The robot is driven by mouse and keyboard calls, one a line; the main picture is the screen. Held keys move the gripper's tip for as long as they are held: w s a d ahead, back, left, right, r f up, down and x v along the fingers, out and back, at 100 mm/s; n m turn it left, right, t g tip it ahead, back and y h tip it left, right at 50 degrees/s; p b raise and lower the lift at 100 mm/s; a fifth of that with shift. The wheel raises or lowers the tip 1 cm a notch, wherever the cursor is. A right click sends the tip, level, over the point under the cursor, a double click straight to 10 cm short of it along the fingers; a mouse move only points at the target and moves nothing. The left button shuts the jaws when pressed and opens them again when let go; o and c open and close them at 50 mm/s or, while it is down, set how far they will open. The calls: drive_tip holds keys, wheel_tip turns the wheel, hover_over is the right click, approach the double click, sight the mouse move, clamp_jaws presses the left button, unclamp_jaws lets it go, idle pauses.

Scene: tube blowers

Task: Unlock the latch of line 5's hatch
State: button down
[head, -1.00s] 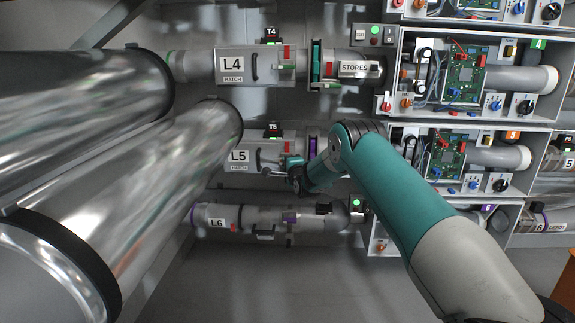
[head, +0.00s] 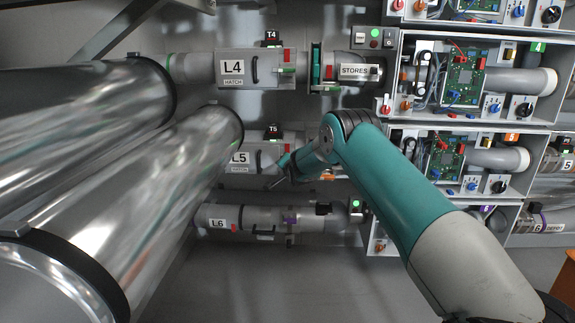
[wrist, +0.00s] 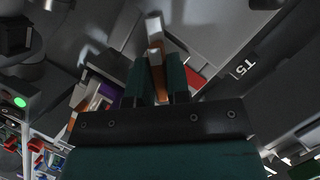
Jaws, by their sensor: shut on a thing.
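Line 5's hatch (head: 240,157) is a grey box marked L5 on the middle pipe in the head view, with a dark handle on its front. A red block (head: 289,135) and a small green part sit at its right end. My gripper (head: 278,172) is at that right end, partly hidden by my teal arm. In the wrist view, my gripper's teal fingers (wrist: 155,75) are shut on a narrow orange-and-silver piece, apparently the latch (wrist: 153,28). The red block (wrist: 197,77) lies beside the fingers. The latch's exact position is hard to tell.
Line 4's hatch (head: 255,68) is above and the L6 pipe (head: 265,218) below. Large shiny tubes (head: 150,190) stand at the left. Open electronics boxes (head: 455,75) are at the right. A T5 sign (wrist: 243,68) is close to my gripper.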

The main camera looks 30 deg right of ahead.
drive_tip(key=n+g+h, duration=0.1)
drive_tip(key=n, duration=0.2)
drive_tip(key=shift+a, duration=0.1)
drive_tip(key=n+g+h, duration=0.1)
drive_tip(key=n, duration=0.2)
drive_tip(key=shift+g+h, duration=0.3)
drive_tip(key=shift+g, duration=0.1)
idle(0.3)
drive_tip(key=c, duration=1.1)
unclamp_jaws()
drive_tip(key=shift+c, duration=0.2)
drive_tip(key=p+v, duration=0.2)
drive_tip(key=v, duration=1.5)
drive_tip(key=shift+a+p, duration=0.3)
drive_tip(key=shift+a, duration=0.05)
